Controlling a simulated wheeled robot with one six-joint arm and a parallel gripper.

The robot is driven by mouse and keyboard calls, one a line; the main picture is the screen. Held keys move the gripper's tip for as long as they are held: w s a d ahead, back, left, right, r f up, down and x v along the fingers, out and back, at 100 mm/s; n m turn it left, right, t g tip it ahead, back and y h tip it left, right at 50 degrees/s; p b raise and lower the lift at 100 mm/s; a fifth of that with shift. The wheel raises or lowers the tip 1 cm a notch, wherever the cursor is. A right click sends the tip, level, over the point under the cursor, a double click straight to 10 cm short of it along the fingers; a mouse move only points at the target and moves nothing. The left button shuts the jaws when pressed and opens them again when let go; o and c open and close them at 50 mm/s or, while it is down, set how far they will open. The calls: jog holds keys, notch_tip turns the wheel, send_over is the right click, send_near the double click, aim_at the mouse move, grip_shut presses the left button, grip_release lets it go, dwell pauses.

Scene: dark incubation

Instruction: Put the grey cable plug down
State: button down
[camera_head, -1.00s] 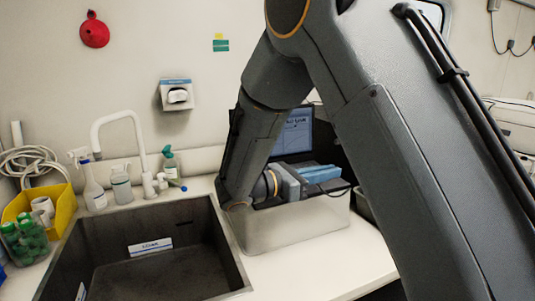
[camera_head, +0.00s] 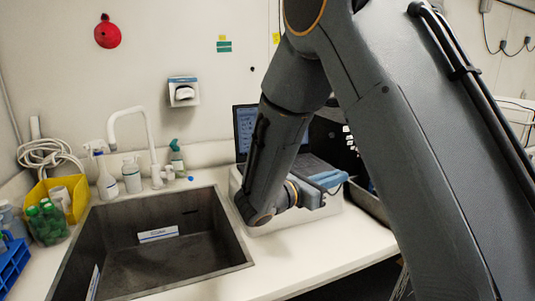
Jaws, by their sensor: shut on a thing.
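My gripper (camera_head: 330,182) reaches over the white box-like unit on the counter, to the right of the sink. Its blue-faced fingers point right and are shut on the grey cable plug. The plug is too small and too hidden by the fingers to make out clearly. A thin dark line, perhaps its cable, shows by the fingertips. The wrist is close above the front of the white unit (camera_head: 285,219); I cannot tell whether anything touches it.
A dark sink (camera_head: 160,265) lies to the left, with a white tap (camera_head: 150,140) and bottles behind it. An open laptop (camera_head: 245,125) stands behind my forearm. A dark tray (camera_head: 368,203) is at the right. The front counter (camera_head: 310,258) is clear.

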jog(key=f+n+t+y, duration=0.2)
jog(key=f+y, duration=0.1)
jog(key=f, duration=0.2)
jog(key=s+d+f+n+t+y, duration=0.1)
jog(key=f+n+t+y, duration=0.2)
jog(key=f, duration=0.2)
jog(key=s+f+n+t+y, duration=0.1)
jog(key=f+n+t+y, duration=0.1)
jog(key=f, duration=0.3)
jog(key=shift+d+f+n+y, duration=0.15)
jog(key=shift+f+n+y, duration=0.1)
jog(key=shift+n+y, duration=0.35)
jog(key=shift+s+f+t+y, duration=0.2)
jog(key=shift+f+t+y, duration=0.1)
jog(key=shift+y, duration=0.1)
jog(key=c, duration=1.7)
grip_release()
jog(key=shift+c, duration=0.2)
